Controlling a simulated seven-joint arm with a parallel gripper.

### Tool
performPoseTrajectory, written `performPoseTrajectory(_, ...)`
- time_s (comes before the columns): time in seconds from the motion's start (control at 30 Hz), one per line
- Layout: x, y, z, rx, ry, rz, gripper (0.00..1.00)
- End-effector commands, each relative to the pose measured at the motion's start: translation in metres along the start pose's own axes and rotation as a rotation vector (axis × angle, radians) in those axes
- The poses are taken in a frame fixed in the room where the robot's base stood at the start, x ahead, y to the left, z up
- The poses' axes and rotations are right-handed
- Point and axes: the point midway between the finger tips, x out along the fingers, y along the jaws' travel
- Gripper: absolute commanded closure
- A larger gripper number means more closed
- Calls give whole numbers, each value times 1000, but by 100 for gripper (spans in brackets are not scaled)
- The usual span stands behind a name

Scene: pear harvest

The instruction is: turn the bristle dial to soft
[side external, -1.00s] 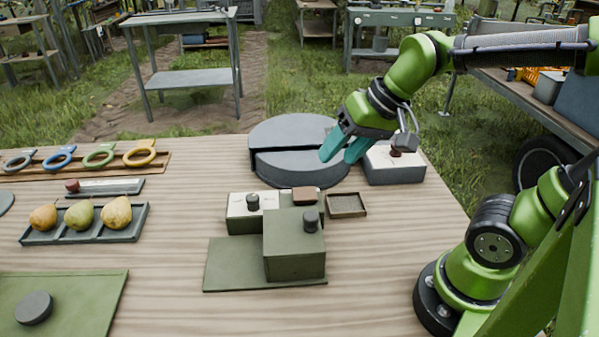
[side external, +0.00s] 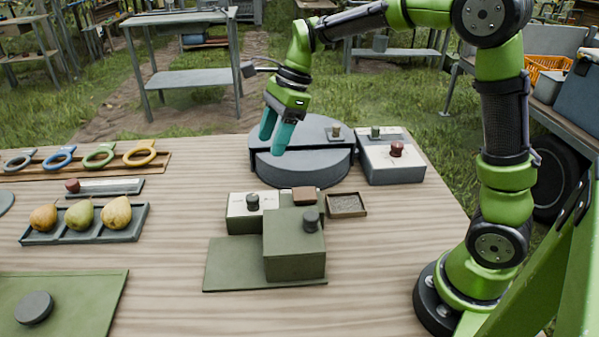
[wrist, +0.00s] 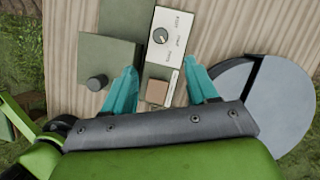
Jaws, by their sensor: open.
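The dial, a small black knob (side external: 253,202), stands on a white-topped green box (side external: 240,225) near the middle of the table. In the wrist view the dial (wrist: 160,36) sits on a white panel (wrist: 172,52) with small printed labels beside it. The labels are too blurred to read surely, and I cannot tell which one the dial points at. My gripper (side external: 275,135) is open and empty, its teal fingers pointing down above the round grey drum, behind the dial box. In the wrist view its fingers (wrist: 160,75) are spread, with the dial beyond their tips.
A taller green block (side external: 293,245) with a black knob stands right in front of the dial box. A brown pad (side external: 305,196) and a small tray (side external: 345,205) are beside it. The grey drum (side external: 300,165) and a red-knobbed box (side external: 392,170) stand behind. Pears lie left.

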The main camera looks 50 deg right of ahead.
Motion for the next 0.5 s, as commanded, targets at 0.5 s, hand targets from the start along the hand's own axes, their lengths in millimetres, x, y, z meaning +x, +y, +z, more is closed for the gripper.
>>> performPoseTrajectory(0.5,110,0,0,-1,2,2,42)
